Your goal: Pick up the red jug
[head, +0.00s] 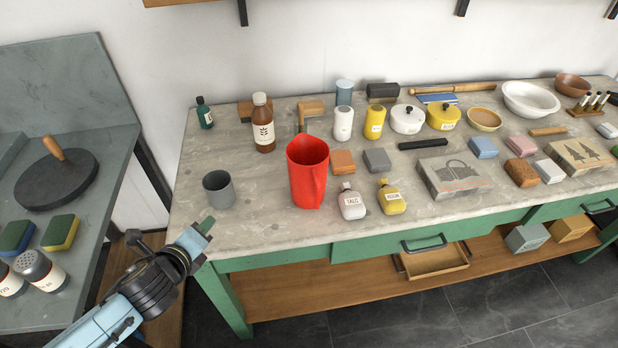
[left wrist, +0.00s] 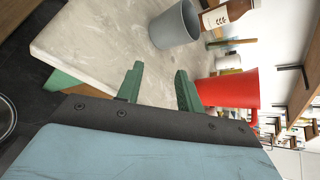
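The red jug (head: 305,172) stands upright on the stone-topped bench (head: 262,222), near its front left part. Its handle is on the front right side. My left gripper (head: 207,224) is at the bench's front left corner, to the left of the jug and apart from it. In the left wrist view my left gripper (left wrist: 160,84) has its two green fingers spread with nothing between them. The red jug (left wrist: 232,90) shows there just beyond the right finger, which hides part of it. My right gripper is in neither view.
A grey cup (head: 218,190) stands left of the jug and a brown bottle (head: 263,125) behind it. A talc bottle (head: 351,203) and a yellow rosin bottle (head: 391,198) stand close on its right. Bare bench lies between cup and jug.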

